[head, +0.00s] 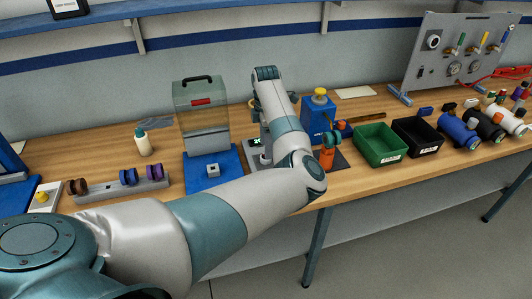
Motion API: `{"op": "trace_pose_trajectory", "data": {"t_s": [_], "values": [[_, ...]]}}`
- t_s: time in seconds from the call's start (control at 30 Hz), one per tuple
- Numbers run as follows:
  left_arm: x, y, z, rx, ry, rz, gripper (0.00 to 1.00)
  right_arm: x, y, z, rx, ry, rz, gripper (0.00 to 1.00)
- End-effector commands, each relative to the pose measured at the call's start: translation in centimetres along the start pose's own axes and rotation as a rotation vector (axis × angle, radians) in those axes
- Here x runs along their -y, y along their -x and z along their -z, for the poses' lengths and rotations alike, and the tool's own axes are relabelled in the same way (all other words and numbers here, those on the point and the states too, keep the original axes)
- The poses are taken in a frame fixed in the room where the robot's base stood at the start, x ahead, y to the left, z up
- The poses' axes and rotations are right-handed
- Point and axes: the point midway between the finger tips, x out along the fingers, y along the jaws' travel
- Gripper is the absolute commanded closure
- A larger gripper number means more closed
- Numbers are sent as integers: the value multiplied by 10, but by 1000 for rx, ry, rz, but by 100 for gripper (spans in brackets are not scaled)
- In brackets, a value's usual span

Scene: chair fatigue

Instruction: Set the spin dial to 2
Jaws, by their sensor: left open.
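A low grey device with a small lit green display (257,142) stands on the bench, largely hidden behind my left arm. Its dark right part shows to the right of the arm. I cannot make out the spin dial or its setting. My left arm comes in from the left, bends at the elbow in front of the device and reaches back over it. My left gripper (264,158) is open, down by the device just below the display, small and partly covered by the forearm. Whether it touches the device cannot be seen. My right gripper is out of view.
Left of the device is a clear-walled machine on a blue base (213,182). Right are an orange object (328,154), a blue box (318,118), a green bin (379,157) and a black bin (418,153).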

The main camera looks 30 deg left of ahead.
Motion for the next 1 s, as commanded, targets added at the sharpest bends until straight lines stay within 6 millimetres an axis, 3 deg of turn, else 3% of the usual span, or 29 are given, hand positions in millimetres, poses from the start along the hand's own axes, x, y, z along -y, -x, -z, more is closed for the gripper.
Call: {"op": "trace_pose_trajectory", "data": {"t_s": [0.4,0.6,0.8,1.0], "values": [[-1,83,0,2,1,-4,49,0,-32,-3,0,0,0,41],[-1,117,0,3,2,-2,49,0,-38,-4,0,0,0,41],[0,132,0,1,1,-1,49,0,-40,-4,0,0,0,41],[0,134,0,0,1,-1,49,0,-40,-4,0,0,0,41]]}}
